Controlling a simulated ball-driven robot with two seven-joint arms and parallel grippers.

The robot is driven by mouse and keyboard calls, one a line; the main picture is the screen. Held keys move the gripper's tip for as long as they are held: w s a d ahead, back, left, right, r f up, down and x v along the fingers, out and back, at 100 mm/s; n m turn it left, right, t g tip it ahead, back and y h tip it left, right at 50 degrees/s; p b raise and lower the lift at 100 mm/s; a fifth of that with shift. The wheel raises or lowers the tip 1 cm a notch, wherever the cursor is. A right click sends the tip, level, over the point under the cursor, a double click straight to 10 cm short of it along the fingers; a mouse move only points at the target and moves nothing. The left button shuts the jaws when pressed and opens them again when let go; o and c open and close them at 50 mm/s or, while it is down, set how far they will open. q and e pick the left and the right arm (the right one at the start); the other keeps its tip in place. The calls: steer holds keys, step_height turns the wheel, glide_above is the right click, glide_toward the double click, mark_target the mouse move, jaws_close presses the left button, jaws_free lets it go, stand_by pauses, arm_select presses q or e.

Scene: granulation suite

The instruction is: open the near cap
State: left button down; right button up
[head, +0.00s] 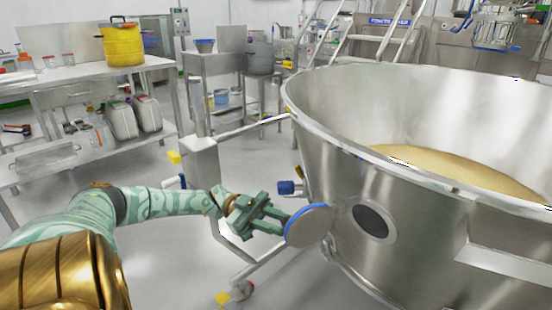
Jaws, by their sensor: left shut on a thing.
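The near cap (309,226) is a round, grey-tan disc with a blue rim on its left edge. It stands swung out to the left of a dark round port (371,221) in the wall of a big steel bowl (440,240). The port's opening is uncovered. My left gripper (284,220) reaches in from the left and is shut on the cap at its left edge. The exact finger contact is partly hidden behind the cap. My right gripper is not in view.
The bowl holds tan powder (460,172) and fills the right side. A blue fitting (289,187) sticks out left of the bowl, above my gripper. A steel frame (203,160) stands behind my arm. A bench (90,72) with a yellow pot (122,43) is at the back left.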

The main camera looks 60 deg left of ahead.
arm_select(q)
steer(key=shift+w+a+r, duration=0.2)
steer(key=shift+w+r, duration=0.15)
steer(key=shift+r, duration=0.1)
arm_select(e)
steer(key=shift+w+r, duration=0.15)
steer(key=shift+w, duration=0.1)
arm_select(q)
steer(key=c, duration=1.4)
jaws_free()
steer(key=shift+w+d, duration=0.2)
steer(key=shift+w, duration=0.05)
steer(key=shift+o, duration=0.2)
steer(key=shift+w+d+f, duration=0.1)
steer(key=shift+w+d, duration=0.1)
steer(key=shift+w, duration=0.05)
steer(key=shift+s, duration=0.1)
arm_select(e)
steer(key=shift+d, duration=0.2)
